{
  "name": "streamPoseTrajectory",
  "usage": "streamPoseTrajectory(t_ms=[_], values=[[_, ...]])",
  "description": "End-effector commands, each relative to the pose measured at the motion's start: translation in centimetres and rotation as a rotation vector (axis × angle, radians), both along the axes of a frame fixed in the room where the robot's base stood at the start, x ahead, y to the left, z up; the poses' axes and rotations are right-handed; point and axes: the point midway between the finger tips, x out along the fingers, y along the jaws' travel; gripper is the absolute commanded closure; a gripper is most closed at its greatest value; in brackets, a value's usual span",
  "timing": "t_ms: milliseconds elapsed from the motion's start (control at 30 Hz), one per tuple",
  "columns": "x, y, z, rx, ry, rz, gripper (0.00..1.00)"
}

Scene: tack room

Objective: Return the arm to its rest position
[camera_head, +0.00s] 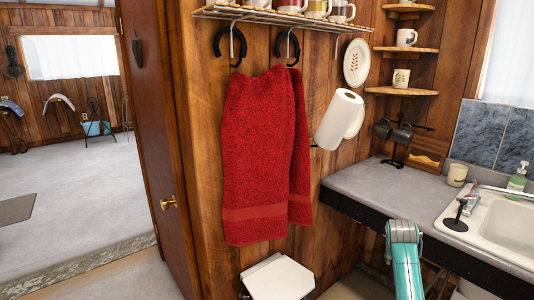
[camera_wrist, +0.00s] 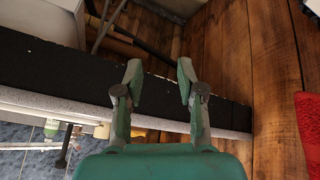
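My arm shows in the head view as a teal link (camera_head: 407,265) with a grey rounded top, standing in front of the counter at the lower right. I cannot make out my gripper's fingers in that view. In the wrist view my gripper (camera_wrist: 160,72) has its two fingers spread apart, with nothing between them. Beyond the fingers is the dark front edge of the counter (camera_wrist: 60,75), seen turned over, with the plank wall (camera_wrist: 225,60) to the right. I cannot tell whether the fingers touch anything.
The grey counter (camera_head: 375,187) carries a dark mug stand (camera_head: 398,143), a cup (camera_head: 457,175) and a sink (camera_head: 498,222). A red towel (camera_head: 262,150) hangs on the wall, beside a paper roll (camera_head: 339,120). A white-topped bin (camera_head: 279,279) stands below. Open floor (camera_head: 75,195) lies through the doorway.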

Motion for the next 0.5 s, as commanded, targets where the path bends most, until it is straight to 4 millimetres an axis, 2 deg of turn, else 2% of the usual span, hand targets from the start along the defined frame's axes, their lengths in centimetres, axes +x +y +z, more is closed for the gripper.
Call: streamPoseTrajectory(t_ms=[33,200,367,500], values=[[-1.0,0.8,-2.5,-0.002,-0.008,0.016,0.61],[-3.9,3.3,-8.6,-0.01,-0.059,0.067,0.61],[-7.4,5.8,-13.6,-0.016,-0.107,0.113,0.61],[-11.0,7.9,-17.2,-0.019,-0.151,0.151,0.61]])
